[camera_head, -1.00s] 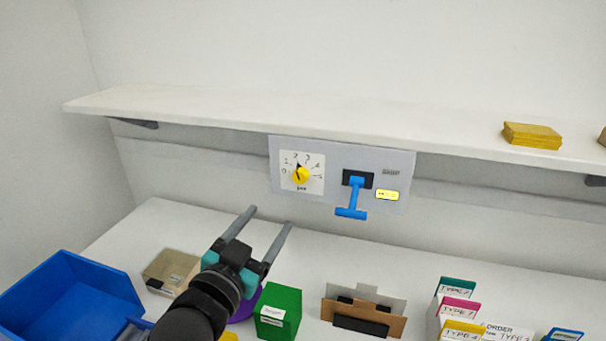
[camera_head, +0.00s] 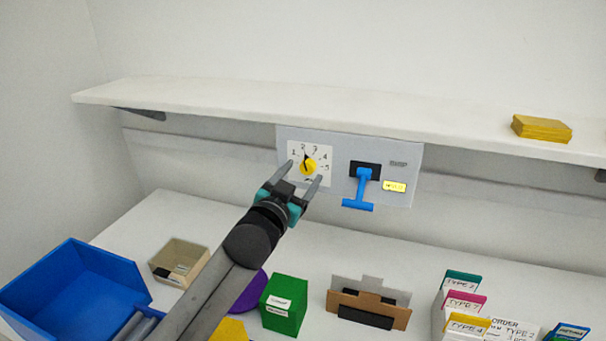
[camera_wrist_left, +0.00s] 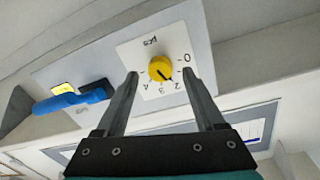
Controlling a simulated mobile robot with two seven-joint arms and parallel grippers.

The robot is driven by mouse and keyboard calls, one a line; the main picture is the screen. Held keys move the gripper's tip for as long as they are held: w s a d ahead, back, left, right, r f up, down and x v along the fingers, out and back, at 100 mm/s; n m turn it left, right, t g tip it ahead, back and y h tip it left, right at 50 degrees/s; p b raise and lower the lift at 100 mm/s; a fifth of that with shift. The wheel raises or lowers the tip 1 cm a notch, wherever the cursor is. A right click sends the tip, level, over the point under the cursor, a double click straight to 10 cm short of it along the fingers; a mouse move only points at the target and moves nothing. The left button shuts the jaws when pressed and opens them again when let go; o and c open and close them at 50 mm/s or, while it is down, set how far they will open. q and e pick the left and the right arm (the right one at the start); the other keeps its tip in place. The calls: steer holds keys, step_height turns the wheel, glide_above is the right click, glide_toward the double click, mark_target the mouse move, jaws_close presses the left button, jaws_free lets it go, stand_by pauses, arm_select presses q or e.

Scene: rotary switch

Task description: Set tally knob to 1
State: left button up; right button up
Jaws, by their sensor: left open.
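The yellow tally knob (camera_head: 308,168) is on a white dial plate (camera_head: 293,179) on the grey wall panel. Its dark pointer mark is directed up and slightly left, near the 2. My left gripper (camera_head: 303,171) is open in front of the dial, with its fingertips either side of the knob in the picture. In the left wrist view the dial is upside down, and the knob (camera_wrist_left: 160,68) shows between the two fingers (camera_wrist_left: 160,73) with a gap on each side. I see no contact. My right gripper is not in view.
A blue T-shaped handle (camera_head: 360,190) and a lit yellow display (camera_head: 394,186) are right of the dial. A white shelf (camera_head: 220,105) overhangs the panel. Below are a blue bin (camera_head: 75,290), a beige tray (camera_head: 180,262) and a green box (camera_head: 284,305).

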arm_select(q)
steer(key=shift+x, duration=0.85)
steer(key=shift+c, duration=0.3)
jaws_close()
